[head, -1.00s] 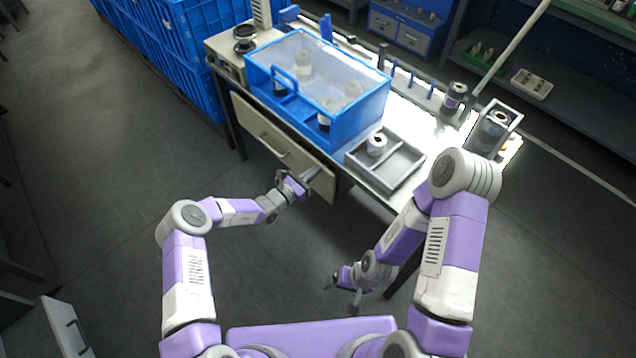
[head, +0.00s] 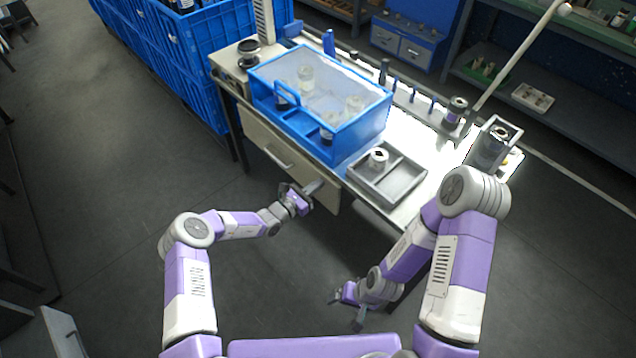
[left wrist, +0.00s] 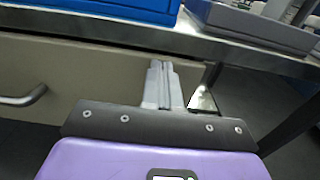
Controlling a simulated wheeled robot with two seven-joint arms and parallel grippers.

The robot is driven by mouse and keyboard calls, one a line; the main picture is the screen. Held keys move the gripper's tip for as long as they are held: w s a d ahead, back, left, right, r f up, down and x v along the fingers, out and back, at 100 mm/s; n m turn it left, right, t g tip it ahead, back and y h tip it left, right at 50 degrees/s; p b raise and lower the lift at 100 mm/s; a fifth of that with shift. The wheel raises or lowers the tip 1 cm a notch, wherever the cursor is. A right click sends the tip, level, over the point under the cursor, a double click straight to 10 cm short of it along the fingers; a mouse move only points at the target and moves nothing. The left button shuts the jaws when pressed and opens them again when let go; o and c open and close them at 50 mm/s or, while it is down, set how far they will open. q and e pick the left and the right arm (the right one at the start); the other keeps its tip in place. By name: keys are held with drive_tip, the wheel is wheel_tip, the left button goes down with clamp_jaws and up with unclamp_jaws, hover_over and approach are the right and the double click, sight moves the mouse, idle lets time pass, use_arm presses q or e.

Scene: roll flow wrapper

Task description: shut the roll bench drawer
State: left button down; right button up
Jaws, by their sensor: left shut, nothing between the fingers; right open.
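The roll bench drawer has a beige front (head: 262,140) with a bar handle (head: 278,158), under the bench top's near edge. Its front sits close beneath that edge; I cannot tell whether it is fully flush. In the left wrist view the drawer front (left wrist: 90,75) fills the middle, with the handle (left wrist: 25,97) at the left. My left gripper (head: 313,187) is shut and empty, fingertips (left wrist: 162,68) pointing at the front's right part, right of the handle. They touch it or nearly do. My right gripper (head: 345,308) is open, low and away from the drawer.
On the bench stand a blue box with a clear lid (head: 330,85) and a grey tray (head: 408,185) holding a roll (head: 378,158). Blue crates (head: 190,60) stand at the left back. A dark bench leg (left wrist: 290,125) is right of the drawer. Floor before the bench is clear.

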use_arm(q)
drive_tip(key=p+v, duration=0.3)
drive_tip(key=v, duration=0.9)
drive_tip(key=shift+s+a, duration=0.25)
drive_tip(key=shift+a, duration=0.05)
drive_tip(key=s+d+f+m+g+y, duration=0.1)
drive_tip(key=s+d+f+m+g, duration=0.2)
drive_tip(key=s+m+g, duration=0.45)
drive_tip(key=s+d+f+m+g+y, duration=0.1)
drive_tip(key=s+d+f+m+g, duration=0.2)
drive_tip(key=s, duration=0.7)
drive_tip(key=s+a+r+m+y, duration=0.2)
drive_tip(key=s+a+m+y, duration=0.5)
drive_tip(key=s+a+m, duration=0.2)
drive_tip(key=s+m, duration=0.2)
drive_tip(key=m, duration=0.1)
drive_tip(key=shift+m+y, duration=0.3)
drive_tip(key=shift+m, duration=0.05)
